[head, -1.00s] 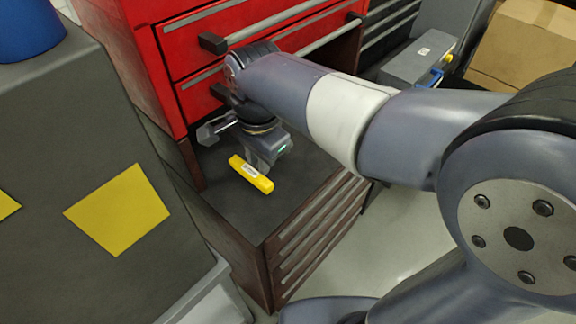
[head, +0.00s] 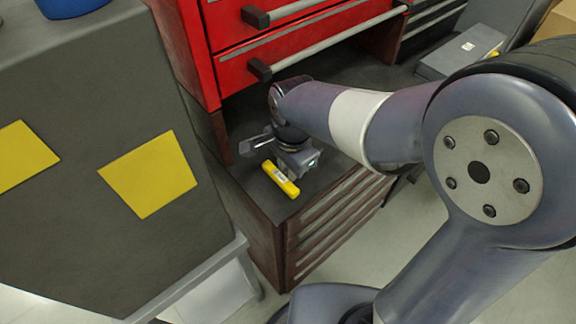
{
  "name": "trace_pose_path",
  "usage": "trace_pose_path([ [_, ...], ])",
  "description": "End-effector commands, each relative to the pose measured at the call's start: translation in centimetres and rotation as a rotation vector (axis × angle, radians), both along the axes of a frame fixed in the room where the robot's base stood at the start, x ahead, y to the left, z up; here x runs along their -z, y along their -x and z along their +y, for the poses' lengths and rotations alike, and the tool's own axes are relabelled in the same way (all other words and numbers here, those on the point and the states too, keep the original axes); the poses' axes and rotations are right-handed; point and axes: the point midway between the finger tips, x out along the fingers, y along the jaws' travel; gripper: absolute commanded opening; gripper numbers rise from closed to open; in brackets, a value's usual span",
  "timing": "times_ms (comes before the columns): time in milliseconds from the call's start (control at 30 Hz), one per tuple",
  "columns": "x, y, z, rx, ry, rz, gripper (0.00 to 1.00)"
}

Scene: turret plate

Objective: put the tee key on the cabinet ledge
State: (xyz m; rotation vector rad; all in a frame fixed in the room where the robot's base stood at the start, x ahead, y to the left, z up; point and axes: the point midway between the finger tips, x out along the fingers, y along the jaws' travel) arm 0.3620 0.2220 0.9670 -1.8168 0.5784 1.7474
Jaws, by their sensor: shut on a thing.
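The tee key (head: 280,180) shows as a yellow bar with a small white label. My gripper (head: 289,168) is shut on it, pointing down over the dark cabinet ledge (head: 253,190). The key lies slanted in the picture, near the ledge's front left corner. I cannot tell whether it touches the ledge or hangs a little above it. The fingertips and the rest of the key are mostly hidden by the gripper body.
Red drawers (head: 290,38) with protruding bar handles rise behind the ledge, close to my wrist. A grey block with yellow patches (head: 148,175) stands at the left. A grey case (head: 458,52) sits at the back right. Pale floor is open at the lower right.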

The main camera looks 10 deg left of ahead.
Motion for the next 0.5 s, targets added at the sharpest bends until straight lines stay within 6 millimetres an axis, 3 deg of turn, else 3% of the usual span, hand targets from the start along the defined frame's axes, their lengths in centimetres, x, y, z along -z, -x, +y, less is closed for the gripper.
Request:
trace_pose_path([
  [33, 0.31, 0.00, 0.00, 0.000, 0.000, 0.000, 0.00],
  [67, 0.19, 0.01, -0.01, 0.000, 0.000, 0.000, 0.21],
  [200, 0.15, 0.02, -0.01, 0.000, 0.001, 0.001, 0.32],
  [300, 0.15, 0.02, -0.01, 0.000, 0.001, 0.001, 0.40],
  [500, 0.13, 0.01, -0.01, 0.000, 0.001, 0.001, 0.40],
])
